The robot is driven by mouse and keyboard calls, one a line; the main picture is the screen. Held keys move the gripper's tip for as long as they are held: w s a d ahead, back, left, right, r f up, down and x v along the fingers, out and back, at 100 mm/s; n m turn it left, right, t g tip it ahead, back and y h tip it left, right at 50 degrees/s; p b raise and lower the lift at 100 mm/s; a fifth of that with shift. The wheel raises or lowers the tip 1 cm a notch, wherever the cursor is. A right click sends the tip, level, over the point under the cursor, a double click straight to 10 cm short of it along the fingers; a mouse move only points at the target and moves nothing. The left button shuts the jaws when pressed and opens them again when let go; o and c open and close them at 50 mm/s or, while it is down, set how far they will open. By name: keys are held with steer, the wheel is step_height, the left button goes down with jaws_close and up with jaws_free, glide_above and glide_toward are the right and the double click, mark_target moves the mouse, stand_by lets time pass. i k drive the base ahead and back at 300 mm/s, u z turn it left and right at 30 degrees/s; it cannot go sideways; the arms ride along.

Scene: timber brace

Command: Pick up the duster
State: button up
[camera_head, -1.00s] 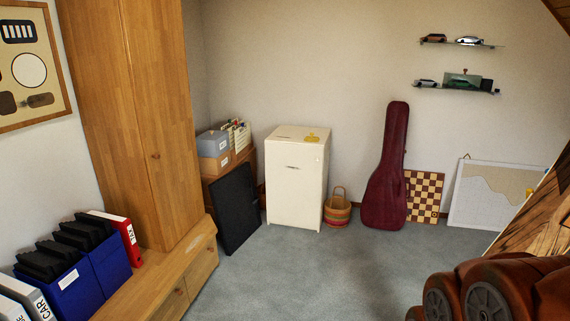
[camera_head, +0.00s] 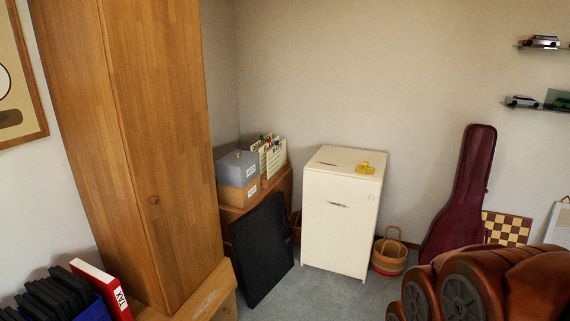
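A small yellow item (camera_head: 365,168) lies on top of the white cabinet (camera_head: 338,220), near its right edge. It may be the duster, but it is too small to tell. I see no other thing that is clearly a duster. Part of my red-brown arm (camera_head: 490,290) fills the lower right corner. My gripper is out of view.
A tall wooden wardrobe (camera_head: 150,140) and a low bench (camera_head: 200,297) stand at left. A dark panel (camera_head: 262,250) leans left of the white cabinet. A basket (camera_head: 388,255) and a red guitar case (camera_head: 462,200) stand at its right. Some grey carpet (camera_head: 315,297) is clear in front.

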mark_target(365, 169)
steer(key=z, duration=0.05)
steer(key=i, duration=3.75)
steer(key=z, duration=0.2)
